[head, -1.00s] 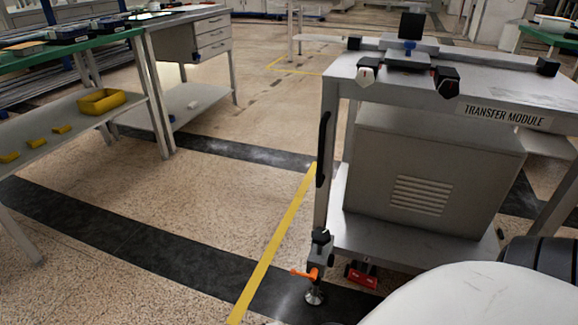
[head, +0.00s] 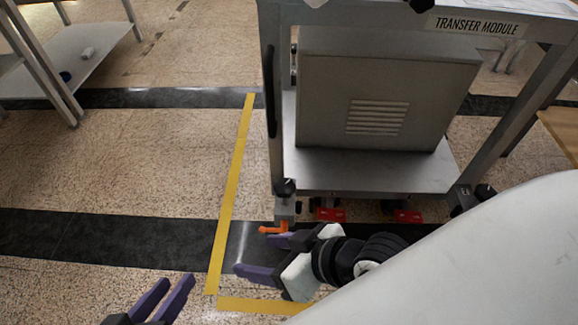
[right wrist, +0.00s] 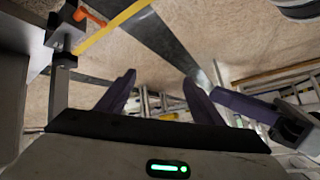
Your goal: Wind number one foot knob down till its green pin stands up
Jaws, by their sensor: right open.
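The TRANSFER MODULE cart (head: 375,100) stands at the right in the head view. At its near left leg is a foot with a black knob (head: 285,187) on top and an orange lever (head: 273,229) below; no number and no green pin can be made out. My right gripper (head: 262,257) is open and empty, just below and in front of this foot, apart from the knob and hiding the foot's base. In the right wrist view its fingers (right wrist: 160,95) are spread, with the orange lever (right wrist: 90,15) at upper left. My left gripper (head: 164,298) is open and empty at the bottom left.
Red parts (head: 330,214) sit under the cart's lower shelf (head: 370,172). Another dark knob (head: 484,191) is at the right leg. Yellow tape (head: 230,195) and a dark floor band (head: 110,238) lie on open floor to the left. A table (head: 90,55) stands at upper left.

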